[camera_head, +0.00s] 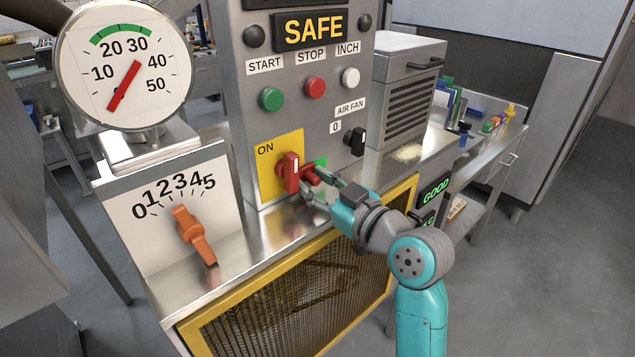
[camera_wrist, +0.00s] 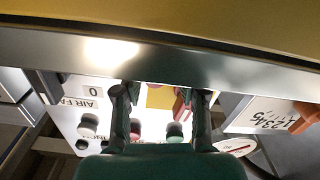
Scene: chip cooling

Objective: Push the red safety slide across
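The red safety slide (camera_head: 290,173) is a red block with a white mark, on the yellow plate marked ON, low on the grey control panel. A red stub (camera_head: 312,175) sits just right of it, in front of a green patch (camera_head: 320,161). My gripper (camera_head: 316,184) is at the stub, its fingers apart; I cannot tell whether they touch the red parts. In the wrist view, which looks upside down, my gripper (camera_wrist: 160,96) has its fingers wide apart. Red (camera_wrist: 181,104) shows by the right finger, partly hidden behind it.
The panel (camera_head: 230,75) carries a SAFE display (camera_head: 310,31), green, red and white buttons, and a black AIR FAN knob (camera_head: 358,141) right of the slide. An orange lever (camera_head: 193,235) stands left. A yellow-framed mesh guard (camera_head: 290,300) lies below. A ribbed metal box (camera_head: 407,85) stands right.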

